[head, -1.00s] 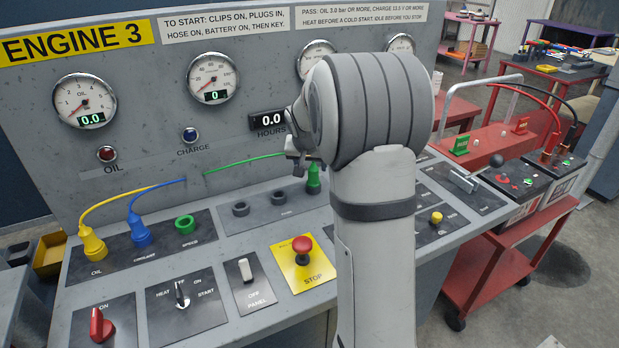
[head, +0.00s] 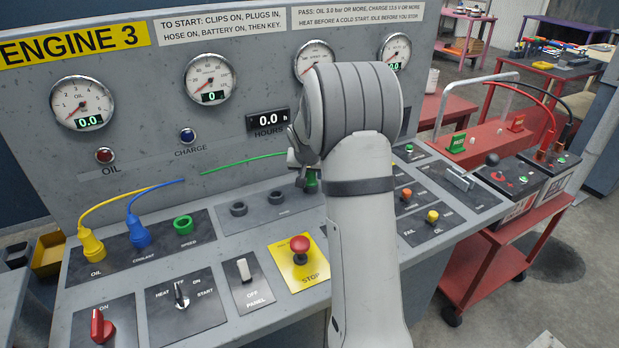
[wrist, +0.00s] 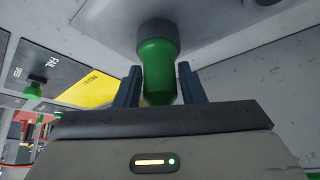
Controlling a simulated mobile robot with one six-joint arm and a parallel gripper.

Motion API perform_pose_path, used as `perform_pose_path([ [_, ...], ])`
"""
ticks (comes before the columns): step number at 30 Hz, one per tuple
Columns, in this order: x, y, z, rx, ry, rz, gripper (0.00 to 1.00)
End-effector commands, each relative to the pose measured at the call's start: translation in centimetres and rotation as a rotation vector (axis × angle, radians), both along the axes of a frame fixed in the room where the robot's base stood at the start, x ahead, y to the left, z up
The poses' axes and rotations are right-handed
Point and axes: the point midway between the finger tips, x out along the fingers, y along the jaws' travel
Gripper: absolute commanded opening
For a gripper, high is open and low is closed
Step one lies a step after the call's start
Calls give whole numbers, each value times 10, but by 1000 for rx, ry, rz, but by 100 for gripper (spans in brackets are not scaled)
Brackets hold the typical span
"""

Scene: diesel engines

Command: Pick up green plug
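The green plug (wrist: 158,72) is in the middle of the wrist view, its wide dark collar against the grey panel. My gripper (wrist: 158,84) has one dark finger on each side of it. A thin gap shows beside the plug's narrow end, so the fingers look open around it, not pressed on it. In the head view my gripper (head: 302,172) is low over the panel, and the green plug (head: 311,181) is partly hidden behind it and my arm. A green cable (head: 243,163) runs left from there to the upright panel.
Left of it are two empty dark sockets (head: 257,203), an empty green-ringed speed socket (head: 183,224), a blue plug (head: 138,232) and a yellow plug (head: 91,246). The red stop button (head: 300,249) is in front. A red battery cart (head: 500,250) stands right.

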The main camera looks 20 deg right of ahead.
Motion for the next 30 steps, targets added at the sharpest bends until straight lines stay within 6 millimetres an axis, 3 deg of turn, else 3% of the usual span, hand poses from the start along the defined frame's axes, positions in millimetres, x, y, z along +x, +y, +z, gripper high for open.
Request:
perform_pose_path([
  [11, 0, 1, 0, 0, 1, 1, 5],
  [19, 0, 1, 3, 0, -1, 1, 4],
  [23, 1, 1, 20, -1, -4, 1, 4],
  [30, 1, 1, 69, -1, -5, 1, 4],
])
